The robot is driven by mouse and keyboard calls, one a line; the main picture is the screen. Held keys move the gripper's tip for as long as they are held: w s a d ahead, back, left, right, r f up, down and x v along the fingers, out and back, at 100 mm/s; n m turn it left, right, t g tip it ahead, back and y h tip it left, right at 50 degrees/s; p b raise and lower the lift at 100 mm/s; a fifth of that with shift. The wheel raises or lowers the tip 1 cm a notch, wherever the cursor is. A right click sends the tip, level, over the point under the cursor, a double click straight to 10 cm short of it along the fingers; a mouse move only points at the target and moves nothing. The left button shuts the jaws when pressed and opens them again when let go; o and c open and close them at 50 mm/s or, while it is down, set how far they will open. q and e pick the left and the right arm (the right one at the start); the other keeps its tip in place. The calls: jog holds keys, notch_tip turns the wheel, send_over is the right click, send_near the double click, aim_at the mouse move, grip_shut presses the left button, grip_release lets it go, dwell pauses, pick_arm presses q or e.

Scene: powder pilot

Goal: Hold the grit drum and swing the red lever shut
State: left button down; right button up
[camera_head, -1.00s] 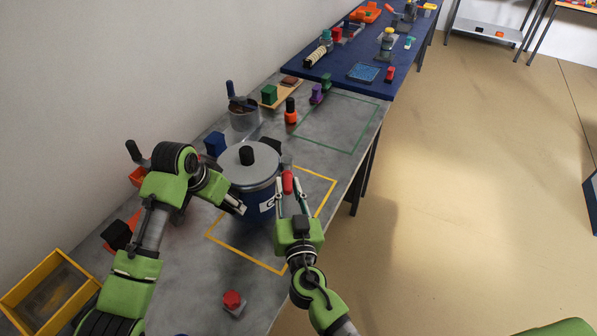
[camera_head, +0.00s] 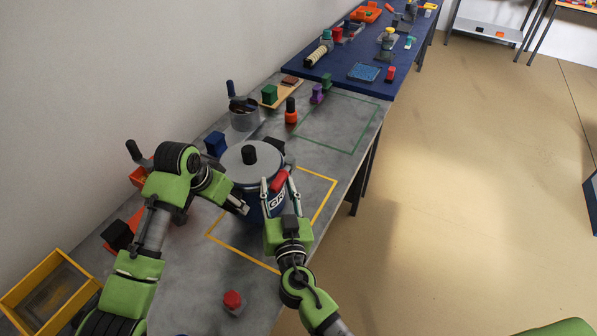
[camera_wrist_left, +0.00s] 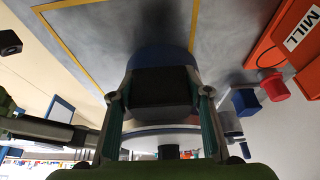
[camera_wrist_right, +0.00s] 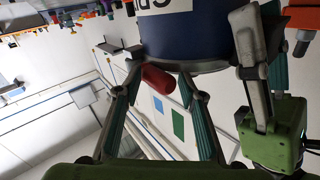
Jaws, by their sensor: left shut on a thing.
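The grit drum (camera_head: 240,177) is blue with a grey lid, a black knob and a partly hidden white label. It stands within the yellow outline on the grey table. My left gripper (camera_head: 243,208) is at the drum's near left side; the left wrist view shows it shut on the drum's black grip block (camera_wrist_left: 161,92). The red lever (camera_head: 279,181) slants at the drum's right side. My right gripper (camera_head: 278,184) has its fingers apart on either side of the lever. In the right wrist view the lever (camera_wrist_right: 158,80) lies between the fingers, not clamped.
A red-topped piece (camera_head: 233,301) lies at the table's near edge, and a yellow tray (camera_head: 50,290) at the lower left. A blue block (camera_head: 215,143), grey pot (camera_head: 243,118) and orange-black bottle (camera_head: 291,112) stand behind the drum. The green outline (camera_head: 340,122) is empty.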

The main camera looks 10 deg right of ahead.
jog(key=shift+d, duration=0.25)
jog(key=shift+s, duration=0.1)
pick_arm(q)
jog(key=shift+a, duration=0.25)
pick_arm(e)
jog(key=s, duration=1.2)
jog(key=shift+w, duration=0.1)
